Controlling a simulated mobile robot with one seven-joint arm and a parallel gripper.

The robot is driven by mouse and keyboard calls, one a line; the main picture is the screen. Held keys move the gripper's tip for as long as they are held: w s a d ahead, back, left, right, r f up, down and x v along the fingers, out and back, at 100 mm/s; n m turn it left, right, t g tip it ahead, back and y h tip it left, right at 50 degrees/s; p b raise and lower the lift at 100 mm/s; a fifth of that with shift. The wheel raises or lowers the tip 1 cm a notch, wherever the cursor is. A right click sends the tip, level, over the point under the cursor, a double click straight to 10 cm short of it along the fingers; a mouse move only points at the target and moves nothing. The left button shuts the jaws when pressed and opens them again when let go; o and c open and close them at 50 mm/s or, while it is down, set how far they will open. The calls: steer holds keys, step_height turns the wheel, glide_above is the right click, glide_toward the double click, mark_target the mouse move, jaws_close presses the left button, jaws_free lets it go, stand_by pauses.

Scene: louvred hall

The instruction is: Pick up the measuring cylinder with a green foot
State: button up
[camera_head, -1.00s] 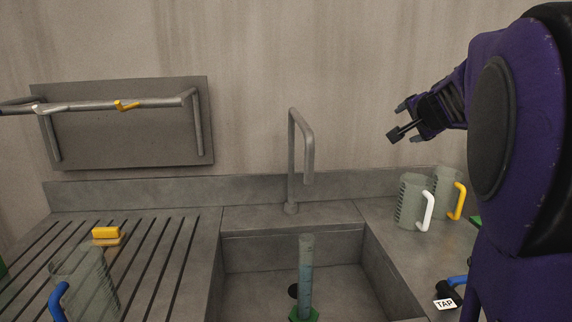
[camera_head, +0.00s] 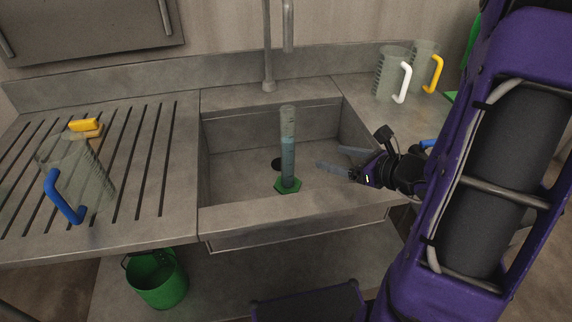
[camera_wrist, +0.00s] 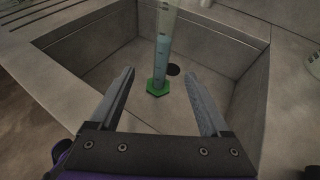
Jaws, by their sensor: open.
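The measuring cylinder (camera_head: 288,150) stands upright in the sink on its green foot (camera_head: 288,186). It is clear with bluish liquid inside. In the wrist view the cylinder (camera_wrist: 164,45) rises beyond my fingertips, between them in the picture, with its top cut off by the frame. My gripper (camera_head: 342,158) is open and empty, to the right of the cylinder in the head view and apart from it. Both fingers of my gripper (camera_wrist: 160,82) show in the wrist view, spread wide.
The sink (camera_head: 230,215) has walls around the cylinder and a dark drain (camera_head: 277,164) behind it. A tap (camera_head: 268,60) rises at the back. A blue-handled jug (camera_head: 85,175) and yellow block (camera_head: 85,126) are on the left drainer. Jugs with white (camera_head: 402,84) and yellow (camera_head: 436,73) handles stand right.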

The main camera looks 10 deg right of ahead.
steer(key=b, duration=0.2)
glide_toward(293, 144)
steer(key=s+f+x, duration=0.1)
steer(key=x, duration=0.4)
steer(key=shift+w+r+x, duration=0.1)
steer(key=shift+r+x, duration=0.05)
steer(key=shift+x, duration=0.85)
steer(key=shift+w+r+x, duration=0.1)
steer(key=shift+r+x, duration=0.05)
steer(key=shift+x, duration=0.9)
steer(key=shift+w+r+x, duration=0.1)
steer(key=shift+r+x, duration=0.05)
steer(key=shift+x, duration=0.85)
steer(key=shift+d, duration=0.15)
jaws_close()
